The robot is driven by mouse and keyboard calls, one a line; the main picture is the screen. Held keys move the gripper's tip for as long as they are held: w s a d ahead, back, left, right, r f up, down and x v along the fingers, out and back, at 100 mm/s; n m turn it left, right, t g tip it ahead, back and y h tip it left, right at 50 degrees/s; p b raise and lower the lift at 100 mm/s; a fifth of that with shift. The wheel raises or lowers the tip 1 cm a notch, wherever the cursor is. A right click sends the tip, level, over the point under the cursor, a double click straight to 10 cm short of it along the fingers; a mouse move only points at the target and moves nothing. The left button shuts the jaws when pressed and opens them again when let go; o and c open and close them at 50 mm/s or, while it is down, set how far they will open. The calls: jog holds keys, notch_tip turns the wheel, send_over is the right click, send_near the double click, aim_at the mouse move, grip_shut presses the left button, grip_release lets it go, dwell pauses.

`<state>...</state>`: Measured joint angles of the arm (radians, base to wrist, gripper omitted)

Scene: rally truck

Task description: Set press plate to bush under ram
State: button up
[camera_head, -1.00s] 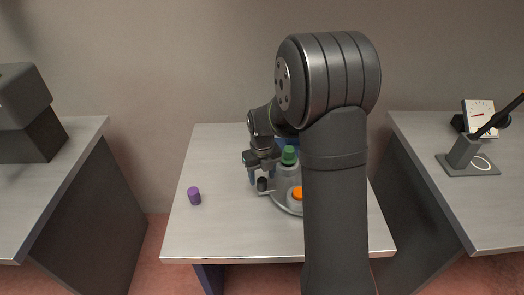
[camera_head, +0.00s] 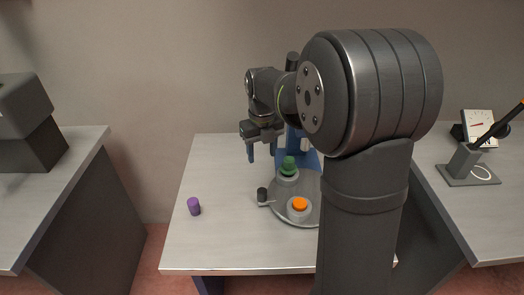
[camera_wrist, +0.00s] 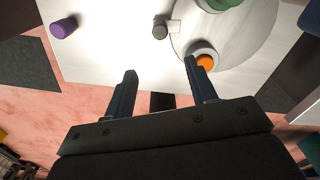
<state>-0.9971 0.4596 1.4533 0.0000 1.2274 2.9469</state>
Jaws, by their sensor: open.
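The round grey press plate (camera_head: 279,211) lies flat on the middle table. It carries a green bush (camera_head: 288,166) on a grey seat at the back and an orange bush (camera_head: 299,204) at the front. A dark knob (camera_head: 262,195) on a short arm sticks out from its left edge. The blue press (camera_head: 308,158) stands behind the plate, largely hidden by my arm, so I cannot tell what is under the ram. My gripper (camera_head: 263,153) is open and empty, above and apart from the knob. The wrist view shows both fingers (camera_wrist: 160,70), the knob (camera_wrist: 160,28) and the orange bush (camera_wrist: 206,62).
A purple cylinder (camera_head: 194,206) stands alone at the left of the middle table (camera_head: 225,240). The table around it is clear. A left table holds a dark grey block-like machine (camera_head: 30,125). A right table holds a grey stand (camera_head: 467,163) and a dial gauge (camera_head: 478,124).

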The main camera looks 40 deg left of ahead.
jog(key=shift+s+d+f, duration=0.1)
jog(key=shift+d+f, duration=0.1)
jog(key=shift+d, duration=0.05)
jog(key=c, duration=0.6)
jog(key=s+d+f, duration=0.1)
jog(key=d+f, duration=0.1)
jog(key=s+d+f+y, duration=0.1)
jog(key=d+f, duration=0.1)
jog(key=d, duration=0.1)
jog(key=s+d+f+t+y, duration=0.1)
jog(key=d+f, duration=0.1)
jog(key=d, duration=0.1)
jog(key=shift+s+d+f, duration=0.2)
jog(key=shift+s, duration=0.1)
grip_shut()
jog(key=shift+y, duration=0.3)
jog(key=x, duration=1)
jog(key=shift+s+d+f, duration=0.1)
jog(key=shift+d+f, duration=0.15)
jog(key=a, duration=0.1)
jog(key=w+a, duration=0.1)
jog(key=a, duration=0.1)
jog(key=shift+w+a, duration=0.1)
jog(key=shift+w+a+r, duration=0.1)
jog(key=shift+w+a, duration=0.05)
jog(key=shift+a, duration=0.15)
